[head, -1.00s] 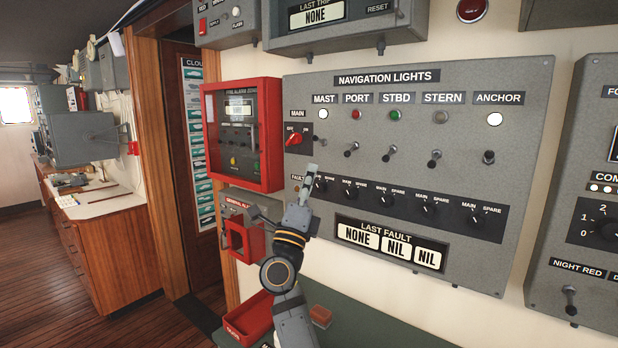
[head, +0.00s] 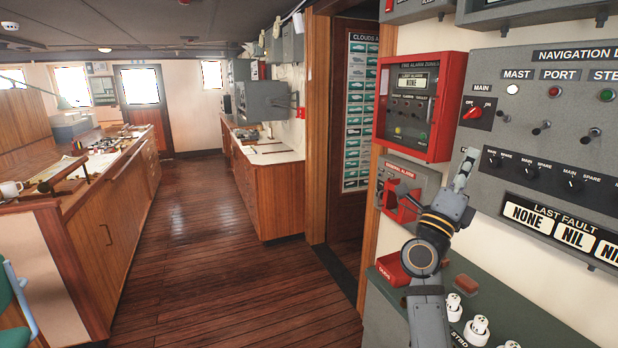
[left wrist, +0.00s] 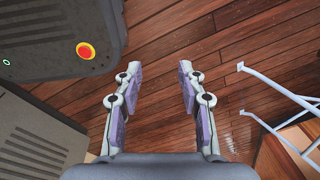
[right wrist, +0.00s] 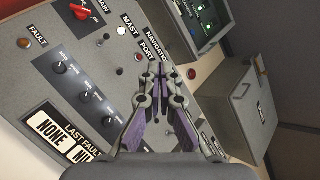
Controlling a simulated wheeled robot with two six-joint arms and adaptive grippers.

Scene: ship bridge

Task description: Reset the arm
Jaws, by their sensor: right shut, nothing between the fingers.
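My right gripper (head: 466,166) is in front of the left part of the grey navigation lights panel (head: 560,130), in the head view. In the right wrist view its fingers (right wrist: 152,72) are together with nothing between them, and the panel's switches, lamps and knobs lie behind them. I cannot tell whether the fingertips touch the panel. My left gripper (left wrist: 155,75) shows only in the left wrist view. Its fingers are wide apart and empty above the wooden floor.
A red-framed fire alarm box (head: 420,108) and a red open-fronted holder (head: 402,205) are left of my right gripper. A wooden counter (head: 95,235) stands at the left. A chair frame (left wrist: 280,110) shows beside my left gripper. The wooden floor (head: 230,270) between the counters is clear.

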